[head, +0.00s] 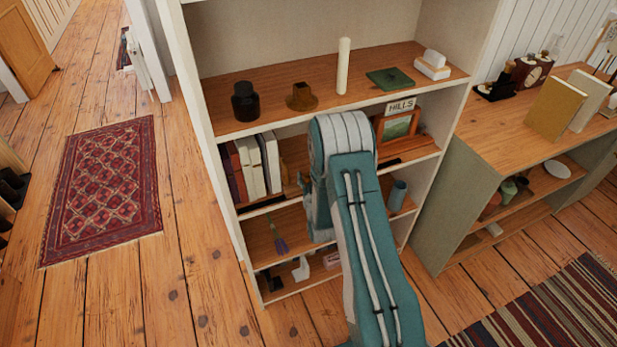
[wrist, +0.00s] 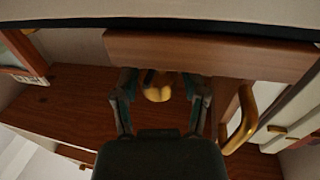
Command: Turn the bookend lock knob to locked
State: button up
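A round brass-coloured knob (wrist: 157,92) shows in the wrist view, on or just under a brown wooden block (wrist: 215,55) that appears to be the bookend. My gripper (wrist: 160,90) is open, with one finger on each side of the knob and a gap visible on both sides. Whether a fingertip touches the knob, I cannot tell. The knob's dark top part is partly in shadow, and its lock position cannot be read. In the head view my arm hides the gripper and the knob.
A curved brass handle (wrist: 240,120) is close to the right finger. A row of books (head: 250,168) stands on the middle shelf left of my arm. A framed picture (head: 398,128) stands to its right. The shelf board (head: 330,88) above is close overhead.

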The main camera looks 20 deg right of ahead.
jog(key=shift+s, duration=0.2)
jog(key=s+a, duration=0.2)
jog(key=s, duration=0.9)
jog(key=shift+s, duration=0.25)
jog(key=shift+a+f, duration=0.1)
jog(key=w+a+r+n+g+y, duration=0.1)
jog(key=a+r+g, duration=0.15)
jog(key=r, duration=0.65)
jog(key=a+r+g+y, duration=0.1)
jog(key=a+r+g, duration=0.15)
jog(key=r, duration=0.55)
jog(key=s+a+r+g, duration=0.1)
jog(key=s+r, duration=0.3)
jog(key=s, duration=0.4)
jog(key=s+a+r+g, duration=0.1)
jog(key=s+r+g, duration=0.2)
jog(key=s, duration=0.5)
jog(key=s+a+r+n+g+y, duration=0.1)
jog(key=s+r+g, duration=0.2)
jog(key=s, duration=0.6)
jog(key=shift+r, duration=0.95)
